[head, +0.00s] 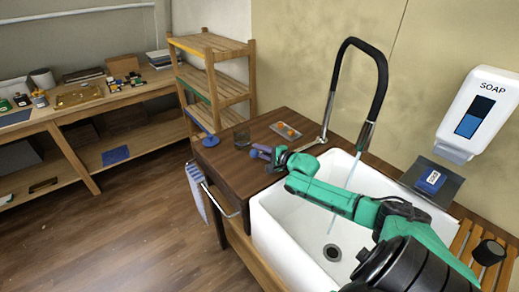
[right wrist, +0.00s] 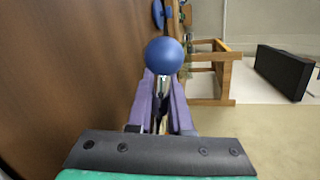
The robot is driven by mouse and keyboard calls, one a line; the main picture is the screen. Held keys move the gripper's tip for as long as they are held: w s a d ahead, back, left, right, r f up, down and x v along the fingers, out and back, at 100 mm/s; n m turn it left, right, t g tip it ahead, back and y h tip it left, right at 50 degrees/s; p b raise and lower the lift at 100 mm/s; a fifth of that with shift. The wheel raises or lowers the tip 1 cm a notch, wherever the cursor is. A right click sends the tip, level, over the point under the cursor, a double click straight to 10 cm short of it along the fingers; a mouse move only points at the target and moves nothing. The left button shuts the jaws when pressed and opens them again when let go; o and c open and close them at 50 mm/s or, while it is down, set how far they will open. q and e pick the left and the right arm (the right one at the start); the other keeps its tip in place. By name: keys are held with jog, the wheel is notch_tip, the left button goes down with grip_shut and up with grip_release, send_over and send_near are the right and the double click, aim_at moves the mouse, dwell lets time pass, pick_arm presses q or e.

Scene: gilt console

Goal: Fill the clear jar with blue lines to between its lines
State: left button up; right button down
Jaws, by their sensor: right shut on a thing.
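My left gripper is not in view.
A tray with orange items (head: 287,131) lies behind the gripper. A towel (head: 196,190) hangs at the counter's left side. Shelves (head: 215,75) stand behind; the floor at left is clear.

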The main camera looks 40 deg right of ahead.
jog(key=shift+f, duration=0.1)
jog(key=c, duration=0.8)
grip_release()
jog(key=shift+c, duration=0.2)
jog(key=shift+s, duration=0.15)
jog(key=p+v, duration=0.3)
jog(key=v, duration=1.1)
jog(key=shift+s+r+p, duration=0.2)
jog(key=shift+r+p, duration=0.05)
jog(key=shift+p, duration=0.1)
jog(key=shift+w, duration=0.1)
jog(key=shift+f, duration=0.1)
